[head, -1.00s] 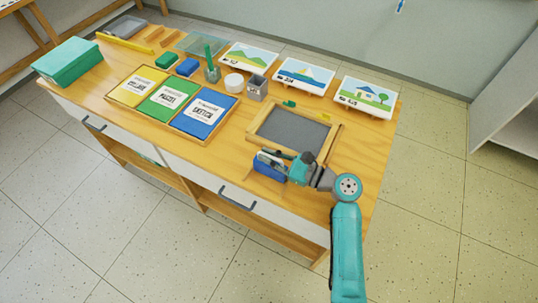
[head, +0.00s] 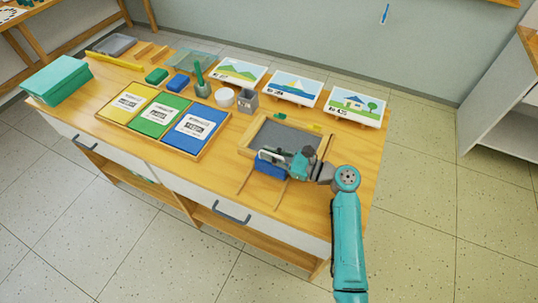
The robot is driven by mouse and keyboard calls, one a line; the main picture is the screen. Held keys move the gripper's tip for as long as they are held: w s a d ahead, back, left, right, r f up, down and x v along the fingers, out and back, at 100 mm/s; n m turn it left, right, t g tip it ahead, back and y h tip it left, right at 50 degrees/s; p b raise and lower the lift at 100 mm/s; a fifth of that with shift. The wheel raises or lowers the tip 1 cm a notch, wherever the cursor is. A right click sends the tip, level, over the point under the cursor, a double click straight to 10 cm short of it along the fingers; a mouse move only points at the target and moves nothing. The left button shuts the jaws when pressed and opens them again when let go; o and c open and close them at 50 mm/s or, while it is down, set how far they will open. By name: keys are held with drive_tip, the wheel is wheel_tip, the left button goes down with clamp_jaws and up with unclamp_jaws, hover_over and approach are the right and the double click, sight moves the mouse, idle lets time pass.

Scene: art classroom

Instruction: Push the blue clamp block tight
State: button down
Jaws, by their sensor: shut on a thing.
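The blue clamp block (head: 268,168) is at the near side of the wood-framed grey board (head: 262,127) on the table. It sits at the far end of two thin wooden rails (head: 245,181). My gripper (head: 290,163) is at the block's right side, shut on the blue clamp block. The gripper hides part of the block and the frame's near right corner. The block looks close to or against the frame's near edge; I cannot tell whether they touch.
Left of the board is a tray with yellow, green and blue sections (head: 164,117). A grey cup (head: 248,101) and white pot (head: 225,97) stand behind. Three landscape pictures (head: 297,86) line the back. The table's front edge (head: 270,220) is near the rails.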

drive_tip(key=c, duration=1.2)
unclamp_jaws()
drive_tip(key=shift+w+d, duration=0.15)
drive_tip(key=shift+w, duration=0.1)
drive_tip(key=v, duration=1.2)
drive_tip(key=shift+s, duration=0.1)
